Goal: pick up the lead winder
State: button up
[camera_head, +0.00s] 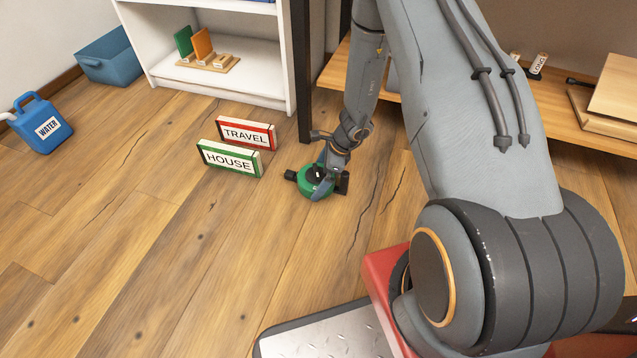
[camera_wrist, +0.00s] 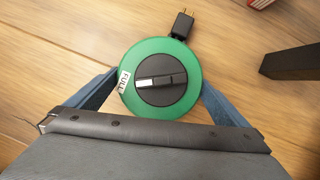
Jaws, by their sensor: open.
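The lead winder (camera_head: 316,181) is a round green reel with a black hub, on the wooden floor in the head view. In the wrist view the lead winder (camera_wrist: 187,58) lies flat, with a "FULL" tag on its left side and a black plug sticking out at the top. My gripper (camera_head: 328,186) is down at the winder. In the wrist view my gripper (camera_wrist: 160,88) is open, with one blue finger on each side of the winder's lower part. The fingertips are partly hidden, and I cannot tell whether they touch it.
Two box signs, red "TRAVEL" (camera_head: 246,132) and green "HOUSE" (camera_head: 229,158), stand left of the winder. A dark post (camera_head: 301,70) stands behind it beside a white shelf (camera_head: 222,88). A blue water can (camera_head: 42,124) and blue bin (camera_head: 108,58) are far left.

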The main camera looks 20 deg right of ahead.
jog(key=shift+r, duration=0.1)
jog(key=c, duration=1)
